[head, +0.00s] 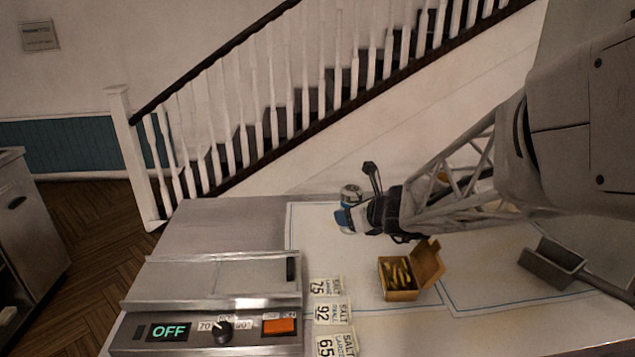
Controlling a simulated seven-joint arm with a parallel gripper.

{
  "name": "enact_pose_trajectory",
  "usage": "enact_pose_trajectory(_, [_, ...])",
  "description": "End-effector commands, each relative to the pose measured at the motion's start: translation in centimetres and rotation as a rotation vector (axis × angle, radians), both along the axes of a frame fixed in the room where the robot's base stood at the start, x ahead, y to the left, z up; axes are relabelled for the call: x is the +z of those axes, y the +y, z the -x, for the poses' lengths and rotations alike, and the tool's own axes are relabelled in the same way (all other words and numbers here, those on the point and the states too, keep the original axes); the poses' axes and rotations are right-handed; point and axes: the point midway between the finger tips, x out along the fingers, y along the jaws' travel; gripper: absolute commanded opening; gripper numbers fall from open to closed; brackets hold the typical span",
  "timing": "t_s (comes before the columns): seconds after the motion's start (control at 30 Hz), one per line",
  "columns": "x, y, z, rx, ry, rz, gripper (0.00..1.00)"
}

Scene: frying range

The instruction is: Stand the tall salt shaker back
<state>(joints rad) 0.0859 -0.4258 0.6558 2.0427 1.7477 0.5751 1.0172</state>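My gripper (362,212) reaches in from the right to the back middle of the counter, low over the white mat. A small shaker-like thing with a rounded silver-grey top (350,192) shows at the gripper's far left side. A blue and pale part sits just below it, against the dark gripper parts. I cannot tell whether this blue part belongs to the shaker or to the fingers. The gripper hides much of the shaker, so its tilt and any hold on it are unclear.
An open box of fries (398,280) stands in front of the gripper. A metal scoop (552,262) lies at right. The fryer unit (210,310), its display reading OFF, has a knob and an orange switch. Salt labels (332,313) lie beside it. The counter's back left is clear.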

Motion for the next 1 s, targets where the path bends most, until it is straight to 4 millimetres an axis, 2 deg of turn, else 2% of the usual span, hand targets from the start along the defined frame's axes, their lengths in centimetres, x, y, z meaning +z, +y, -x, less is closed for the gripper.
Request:
enact_pose_trajectory(0.17, [-1.2,-0.1,-0.1,0.022,0.004,0.002,0.25])
enact_pose_trajectory(0.53, [-5.3,0.0,-0.1,0.118,0.002,0.001,0.25])
enact_pose_trajectory(1.0, [-5.8,0.0,0.0,0.133,-0.002,0.001,0.25])
